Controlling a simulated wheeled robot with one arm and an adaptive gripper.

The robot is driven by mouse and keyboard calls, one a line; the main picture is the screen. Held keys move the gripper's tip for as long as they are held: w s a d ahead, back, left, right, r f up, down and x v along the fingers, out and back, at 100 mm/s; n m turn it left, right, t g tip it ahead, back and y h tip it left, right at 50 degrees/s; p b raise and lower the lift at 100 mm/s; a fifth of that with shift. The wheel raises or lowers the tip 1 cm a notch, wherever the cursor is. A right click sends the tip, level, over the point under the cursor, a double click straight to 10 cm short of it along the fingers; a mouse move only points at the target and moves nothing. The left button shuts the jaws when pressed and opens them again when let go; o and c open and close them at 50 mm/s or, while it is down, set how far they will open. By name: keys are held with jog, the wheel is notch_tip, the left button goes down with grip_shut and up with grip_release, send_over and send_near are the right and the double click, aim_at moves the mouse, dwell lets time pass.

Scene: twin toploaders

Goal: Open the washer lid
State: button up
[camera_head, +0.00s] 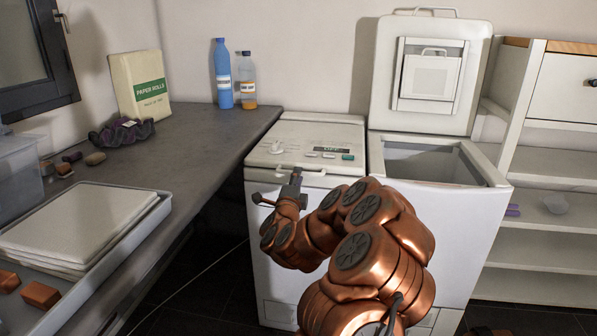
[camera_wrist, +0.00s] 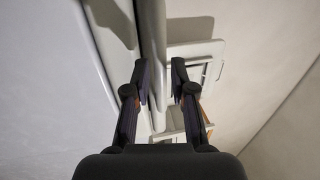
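Two white toploaders stand side by side. The left one (camera_head: 335,132) has its lid shut, with a control panel (camera_head: 315,152) on top and a display that seems to read OFF. A thin pale handle (camera_head: 282,168) runs along its front top edge. The right one has its lid (camera_head: 388,105) raised and its tub (camera_head: 430,163) open. Which is the washer is not marked legibly. My gripper (camera_head: 296,178) is at the left machine's front edge, close by the handle. In the wrist view my gripper (camera_wrist: 162,80) has its fingers apart, with a pale edge behind the gap; contact is unclear.
A grey counter (camera_head: 215,130) on the left holds a blue bottle (camera_head: 222,75), a clear bottle (camera_head: 246,82), a paper rolls box (camera_head: 140,88) and a tray (camera_head: 150,222). Shelves (camera_head: 550,190) stand at right. Dark floor shows between counter and machine.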

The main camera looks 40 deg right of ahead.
jog(key=shift+x, duration=1.15)
grip_shut()
